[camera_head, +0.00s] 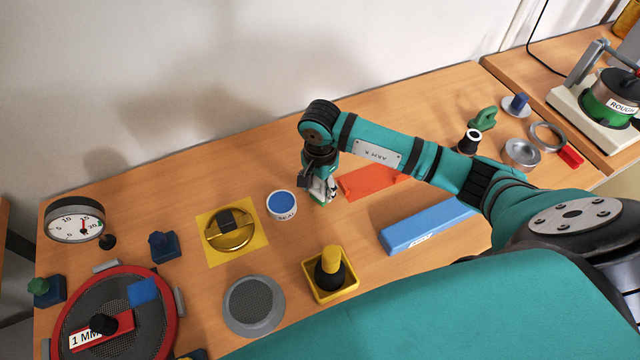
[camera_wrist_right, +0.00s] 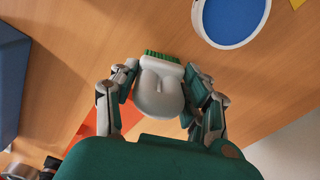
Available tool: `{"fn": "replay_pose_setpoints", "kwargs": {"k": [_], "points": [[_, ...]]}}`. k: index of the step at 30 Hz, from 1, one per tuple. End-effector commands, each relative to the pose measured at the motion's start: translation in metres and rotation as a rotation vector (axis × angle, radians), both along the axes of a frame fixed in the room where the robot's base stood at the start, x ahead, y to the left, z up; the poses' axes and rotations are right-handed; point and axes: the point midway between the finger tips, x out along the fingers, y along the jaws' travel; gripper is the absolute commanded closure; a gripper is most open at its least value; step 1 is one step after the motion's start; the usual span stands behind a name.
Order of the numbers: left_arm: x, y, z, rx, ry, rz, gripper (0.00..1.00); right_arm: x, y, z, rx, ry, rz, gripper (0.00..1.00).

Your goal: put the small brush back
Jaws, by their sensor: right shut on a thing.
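The small brush (camera_wrist_right: 158,92) has a white rounded body and a strip of green bristles. In the wrist view it sits between the fingers of my right gripper (camera_wrist_right: 167,84), which is shut on it. In the head view my right gripper (camera_head: 321,195) points down close to the table, just right of a white round pot with a blue top (camera_head: 282,202). There the brush is mostly hidden by the fingers. I cannot tell whether the bristles touch the table. My left gripper is not in view.
A flat orange-red piece (camera_head: 360,184) lies right of the gripper, partly under my arm. A blue block (camera_head: 428,226) and a yellow tray (camera_head: 318,293) holding a black-and-yellow knob stand nearer. A brass lid (camera_head: 229,235) lies on a yellow square at left.

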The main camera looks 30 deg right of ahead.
Motion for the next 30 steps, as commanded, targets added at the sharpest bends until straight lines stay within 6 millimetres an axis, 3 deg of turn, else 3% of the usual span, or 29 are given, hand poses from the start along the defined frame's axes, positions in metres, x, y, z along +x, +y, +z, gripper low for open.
{"fn": "replay_pose_setpoints", "kwargs": {"k": [11,12,17,25,30], "points": [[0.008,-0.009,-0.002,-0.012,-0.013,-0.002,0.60,0.000,0.000,-0.009,0.000,-0.002,0.001,0.85],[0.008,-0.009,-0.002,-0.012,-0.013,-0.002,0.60,0.000,0.000,-0.009,0.000,-0.002,0.001,0.52],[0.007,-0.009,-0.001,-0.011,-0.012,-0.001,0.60,0.000,0.000,-0.008,-0.001,-0.001,0.001,0.31],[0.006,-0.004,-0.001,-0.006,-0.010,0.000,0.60,0.000,0.000,-0.007,-0.001,-0.001,0.001,0.30],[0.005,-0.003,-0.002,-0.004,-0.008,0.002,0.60,0.002,0.000,0.005,0.000,-0.005,0.001,0.30]]}}
